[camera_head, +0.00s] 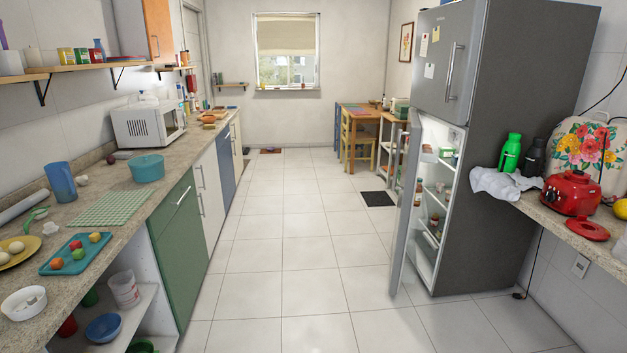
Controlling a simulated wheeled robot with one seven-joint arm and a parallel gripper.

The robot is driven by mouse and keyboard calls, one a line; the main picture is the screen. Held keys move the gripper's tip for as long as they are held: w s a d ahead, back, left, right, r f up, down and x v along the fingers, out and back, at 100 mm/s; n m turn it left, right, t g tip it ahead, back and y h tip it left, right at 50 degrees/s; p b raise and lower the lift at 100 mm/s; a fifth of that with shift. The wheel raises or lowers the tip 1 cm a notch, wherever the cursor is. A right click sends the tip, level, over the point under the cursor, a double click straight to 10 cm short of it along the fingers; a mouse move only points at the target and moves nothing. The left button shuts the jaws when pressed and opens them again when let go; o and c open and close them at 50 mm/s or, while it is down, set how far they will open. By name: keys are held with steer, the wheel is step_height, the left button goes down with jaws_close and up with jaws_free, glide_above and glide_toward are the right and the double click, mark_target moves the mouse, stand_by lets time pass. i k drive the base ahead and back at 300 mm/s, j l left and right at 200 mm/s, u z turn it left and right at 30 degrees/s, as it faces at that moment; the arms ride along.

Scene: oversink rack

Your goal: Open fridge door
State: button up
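The fridge (490,190) is a tall grey unit standing on the right side of the room. Its upper door (443,60) is shut and carries several paper notes and a vertical handle (450,72). Its lower door (406,205) stands partly open, swung out toward the aisle and seen nearly edge-on. Lit shelves (434,195) with jars and food show in the gap between the door and the body. My gripper is not in view.
The tiled floor (270,254) is clear down the middle. A counter with a green cabinet (178,262) runs along the left. A counter with a red appliance (570,193) juts in at the right. A table, a yellow chair (358,146) and a dark mat (377,199) lie beyond the fridge.

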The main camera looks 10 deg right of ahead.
mark_target(413, 154)
steer(key=i, duration=0.9)
steer(key=i+j+z, duration=0.1)
steer(key=i, duration=0.8)
steer(key=i+j+z, duration=0.15)
steer(key=i+z, duration=0.25)
steer(key=i+j+z, duration=0.35)
steer(key=i, duration=0.2)
steer(key=i+j+z, duration=0.8)
steer(key=j, duration=0.15)
